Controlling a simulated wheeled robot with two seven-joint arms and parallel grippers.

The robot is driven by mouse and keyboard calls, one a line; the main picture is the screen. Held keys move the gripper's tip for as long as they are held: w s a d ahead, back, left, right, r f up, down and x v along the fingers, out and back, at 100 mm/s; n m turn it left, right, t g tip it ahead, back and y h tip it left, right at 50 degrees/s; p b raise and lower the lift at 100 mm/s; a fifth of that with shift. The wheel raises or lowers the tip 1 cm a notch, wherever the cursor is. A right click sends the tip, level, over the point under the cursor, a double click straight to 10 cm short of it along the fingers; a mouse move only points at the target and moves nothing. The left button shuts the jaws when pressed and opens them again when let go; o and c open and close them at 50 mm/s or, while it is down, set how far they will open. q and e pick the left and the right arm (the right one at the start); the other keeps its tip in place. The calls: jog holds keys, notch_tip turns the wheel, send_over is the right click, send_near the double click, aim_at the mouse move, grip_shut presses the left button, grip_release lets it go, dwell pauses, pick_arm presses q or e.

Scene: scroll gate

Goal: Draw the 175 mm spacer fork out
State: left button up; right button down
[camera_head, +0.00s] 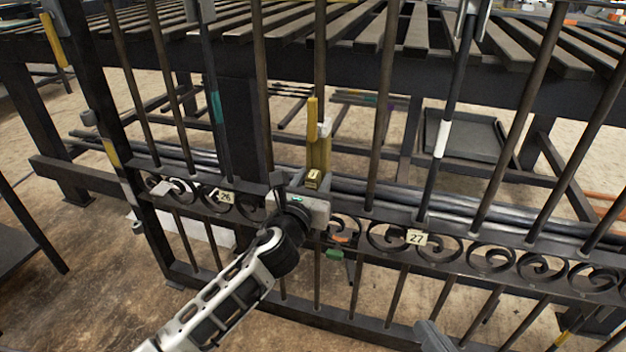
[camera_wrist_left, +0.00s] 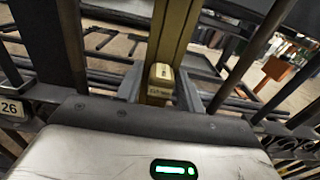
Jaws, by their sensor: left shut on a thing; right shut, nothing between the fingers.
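A yellow spacer fork (camera_head: 318,155) stands upright at the gate's scroll band, between the tags 26 and 27. Its small printed label block (camera_wrist_left: 161,73) faces me in the left wrist view; I cannot read the length clearly. My left gripper (camera_head: 306,192) is shut on the fork at the label end, and its fingers (camera_wrist_left: 160,90) show on either side of it in the left wrist view. The fork's lower end is hidden behind the gripper. What seems to be my right gripper (camera_head: 432,336) shows only in part at the bottom edge, apart from the gate.
The dark gate (camera_head: 470,240) has upright bars close on both sides of the fork. Tag 26 (camera_head: 226,196) is to the left, tag 27 (camera_head: 416,237) to the right. A slatted bench (camera_head: 340,55) stands behind. Open floor lies in front at the lower left.

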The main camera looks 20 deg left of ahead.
pick_arm(q)
jog(key=shift+s+p, duration=0.7)
jog(key=shift+s, duration=1.2)
jog(key=shift+s+r, duration=0.1)
jog(key=shift+s, duration=0.5)
jog(key=shift+s+a+p, duration=0.15)
jog(key=shift+s+p, duration=0.25)
jog(key=shift+s, duration=2.05)
jog(key=shift+s+a+p, duration=0.1)
jog(key=shift+s+p, duration=0.25)
jog(key=shift+s, duration=2.1)
